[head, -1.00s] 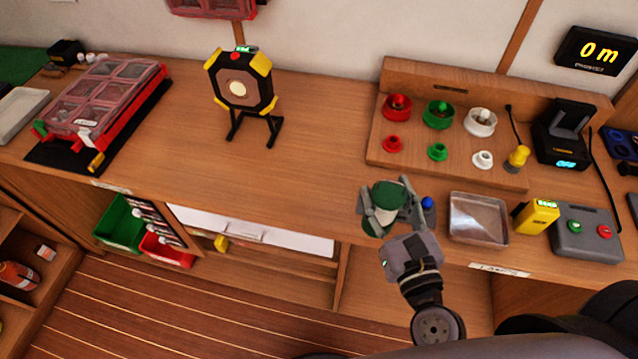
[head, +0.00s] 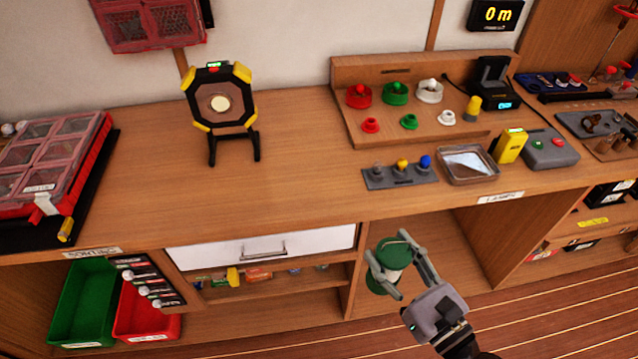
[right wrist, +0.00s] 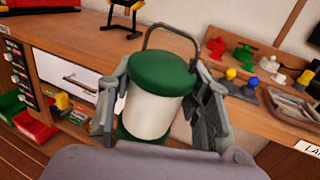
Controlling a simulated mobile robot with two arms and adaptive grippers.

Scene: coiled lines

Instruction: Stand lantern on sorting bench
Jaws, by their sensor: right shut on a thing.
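The lantern, with a green cap, white body and green base, shows in the head view (head: 392,259) and large in the right wrist view (right wrist: 153,112). In the wrist view its thin dark handle arches above the cap. My right gripper (head: 390,248) is shut around its body, one finger on each side. It holds the lantern in front of the bench's front edge, off the top, somewhat tilted in the head view. The long wooden bench (head: 290,185) carries a SORTING label (head: 92,252) on its front edge at the left. My left gripper is not in view.
A black and yellow work lamp (head: 219,103) stands at the back. A red compartment case (head: 45,170) occupies the left end. A peg board (head: 395,105), knob strip (head: 400,173) and metal tray (head: 468,165) stand right. The bench top between case and knob strip is mostly clear.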

